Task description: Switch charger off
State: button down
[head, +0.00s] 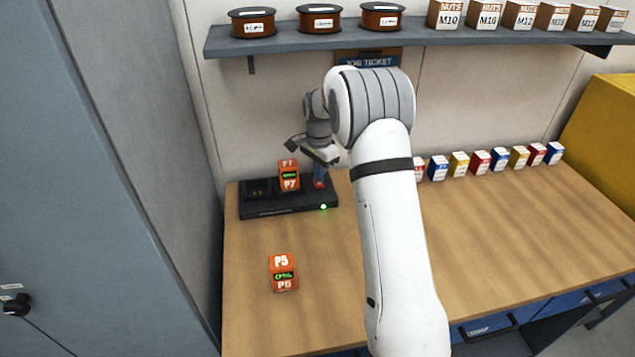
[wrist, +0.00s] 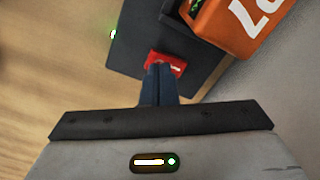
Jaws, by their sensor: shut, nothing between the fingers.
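The black charger (head: 262,207) sits at the back left of the bench with a green light (head: 323,207) lit on its front right. An orange battery marked P7 (head: 289,184) stands in its right bay; the left bay looks empty. The red rocker switch (wrist: 179,65) is on the charger's right end, beside the battery. My gripper (head: 319,183) is shut and empty, pointing down at the switch. In the wrist view its blue fingertips (wrist: 160,68) overlap the switch's left part; I cannot tell whether they touch it.
Another orange battery (head: 283,272), with 0% on its display, lies on the bench in front of the charger. Small boxes (head: 480,162) line the back right. A shelf (head: 300,44) with spools and nut boxes hangs above. The bench front left is clear.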

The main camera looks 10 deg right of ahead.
jog(key=shift+f+b, duration=0.4)
jog(key=shift+f, duration=0.35)
jog(key=shift+r, duration=0.2)
jog(key=shift+r+p, duration=2.15)
jog(key=shift+r, duration=1.25)
